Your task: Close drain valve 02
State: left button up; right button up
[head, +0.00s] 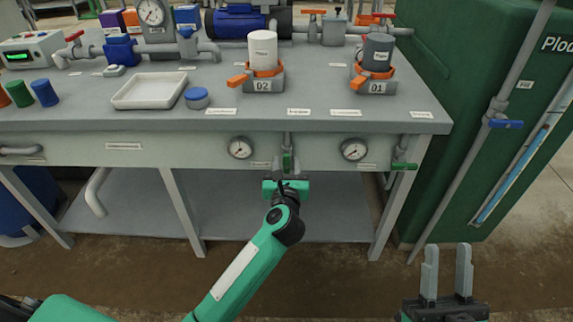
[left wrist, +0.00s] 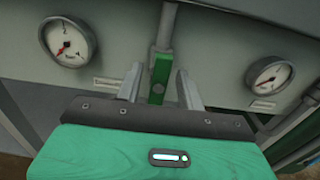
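A drain valve with a green handle (head: 287,162) hangs under the bench front, below the orange-collared filter marked 02 (head: 263,85). In the left wrist view the green handle (left wrist: 161,70) points along its grey vertical pipe. My left gripper (head: 287,172) is at this handle. Its two fingers (left wrist: 160,78) stand apart on either side of the handle, with visible gaps, so it looks open and not clamped. My right gripper (head: 447,262) is open and empty at the lower right, away from the bench.
Gauges (head: 240,147) and (head: 354,149) flank the valve. Another green-handled valve (head: 403,166) sits to the right, its handle sideways, below the filter marked 01 (head: 376,85). A lower shelf (head: 330,215) lies beneath. A green tank (head: 480,130) stands at right.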

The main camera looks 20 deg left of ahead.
pick_arm(q)
jog(key=shift+w+a, duration=0.1)
jog(key=shift+w, duration=0.3)
